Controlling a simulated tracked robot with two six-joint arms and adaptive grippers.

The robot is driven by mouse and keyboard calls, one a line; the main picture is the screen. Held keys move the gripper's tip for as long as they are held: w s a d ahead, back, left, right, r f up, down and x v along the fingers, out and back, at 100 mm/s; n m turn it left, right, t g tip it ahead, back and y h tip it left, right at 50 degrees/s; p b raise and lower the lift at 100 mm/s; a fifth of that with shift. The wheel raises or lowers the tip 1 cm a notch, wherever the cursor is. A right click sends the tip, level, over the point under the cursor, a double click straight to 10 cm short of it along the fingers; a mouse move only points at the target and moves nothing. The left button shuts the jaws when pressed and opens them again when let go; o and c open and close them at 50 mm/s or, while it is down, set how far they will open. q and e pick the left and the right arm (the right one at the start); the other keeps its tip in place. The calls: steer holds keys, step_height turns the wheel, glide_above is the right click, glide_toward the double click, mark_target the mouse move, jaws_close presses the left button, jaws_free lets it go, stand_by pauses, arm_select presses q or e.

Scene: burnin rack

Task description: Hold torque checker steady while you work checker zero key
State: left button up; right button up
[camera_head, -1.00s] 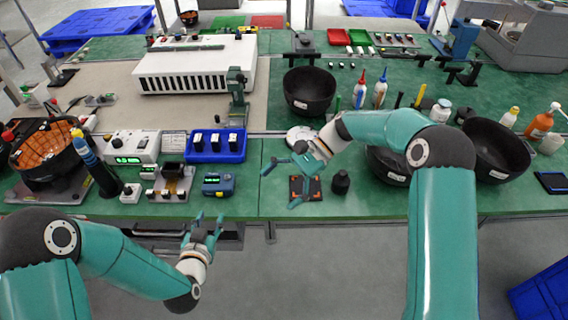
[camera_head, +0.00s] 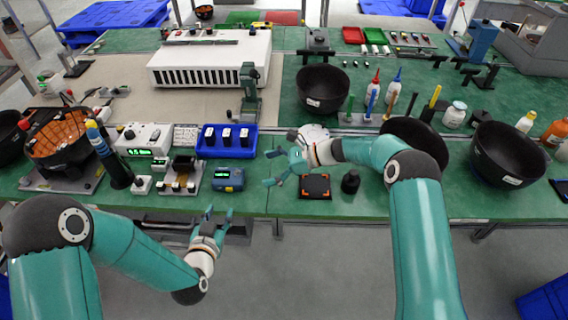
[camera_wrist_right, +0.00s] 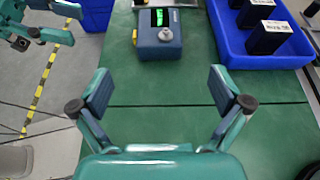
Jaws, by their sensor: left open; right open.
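The torque checker appears to be the small blue-grey box (camera_head: 228,179) with a green display and a round knob, near the bench's front edge. It also shows in the right wrist view (camera_wrist_right: 158,42), upright, display lit. My right gripper (camera_head: 270,168) is open and empty to the right of the checker, with bare green bench between them. In the wrist view its spread fingers (camera_wrist_right: 160,92) point towards the checker without touching it. My left gripper (camera_head: 219,213) is open and empty in front of the bench edge, below the checker. The zero key cannot be told apart clearly.
A blue bin (camera_head: 227,152) with several black blocks stands behind the checker. A fixture with brass-coloured parts (camera_head: 182,175) sits to its left. A black pad with orange corners (camera_head: 314,186) and a small black knob-like piece (camera_head: 350,181) lie right of my right gripper.

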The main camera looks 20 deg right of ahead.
mark_target(239, 175)
steer(key=x, duration=0.8)
steer(key=shift+a, duration=0.25)
steer(key=shift+c, duration=0.3)
steer(key=c, duration=1.4)
steer(key=shift+o, duration=0.2)
